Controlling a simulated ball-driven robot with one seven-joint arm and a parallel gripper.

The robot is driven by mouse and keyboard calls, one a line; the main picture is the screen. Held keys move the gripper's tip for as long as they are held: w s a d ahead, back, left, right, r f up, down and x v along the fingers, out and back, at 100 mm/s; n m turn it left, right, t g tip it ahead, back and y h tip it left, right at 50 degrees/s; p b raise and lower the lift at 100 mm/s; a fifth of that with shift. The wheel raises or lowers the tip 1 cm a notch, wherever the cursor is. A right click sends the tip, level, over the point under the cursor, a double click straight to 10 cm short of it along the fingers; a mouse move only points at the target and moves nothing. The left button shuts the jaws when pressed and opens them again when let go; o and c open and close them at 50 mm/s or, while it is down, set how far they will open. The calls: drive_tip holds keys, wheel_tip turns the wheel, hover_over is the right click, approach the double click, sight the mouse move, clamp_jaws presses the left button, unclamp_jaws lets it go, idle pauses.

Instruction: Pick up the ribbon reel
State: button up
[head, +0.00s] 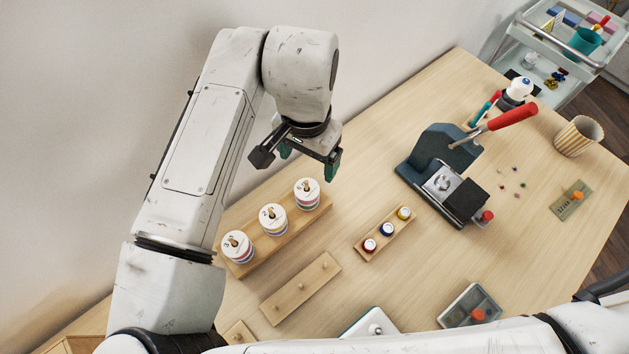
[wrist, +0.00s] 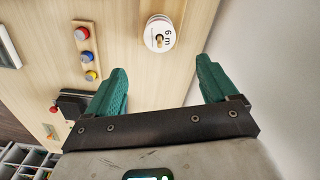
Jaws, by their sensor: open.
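Three white-topped ribbon reels stand in a row on a wooden rack (head: 243,271) in the head view: left reel (head: 237,246), middle reel (head: 272,218) and right reel (head: 307,192). Each has coloured bands on its side and a post through its centre. My gripper (head: 310,162) is open and empty, its green fingers above and apart from the right reel. In the wrist view, one reel (wrist: 157,33) marked "6 m" shows ahead of the gap between the fingertips (wrist: 160,70). Its sides are mostly hidden there.
An empty pegged wooden rack (head: 300,287) lies in front of the reels. A small rack (head: 378,246) with three coloured items stands right of it. A dark press (head: 445,180) with a red lever stands farther right.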

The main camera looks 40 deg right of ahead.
sight(308, 186)
drive_tip(key=shift+s+a+f, duration=0.1)
drive_tip(key=shift+a+f, duration=0.15)
drive_tip(key=shift+f, duration=0.1)
wheel_tip(308, 186, down, 10)
drive_tip(key=shift+d+f+p, duration=0.1)
drive_tip(key=shift+f+p, duration=0.05)
drive_tip(key=shift+p, duration=0.35)
drive_tip(key=shift+c, duration=0.2)
drive_tip(key=c, duration=1.1)
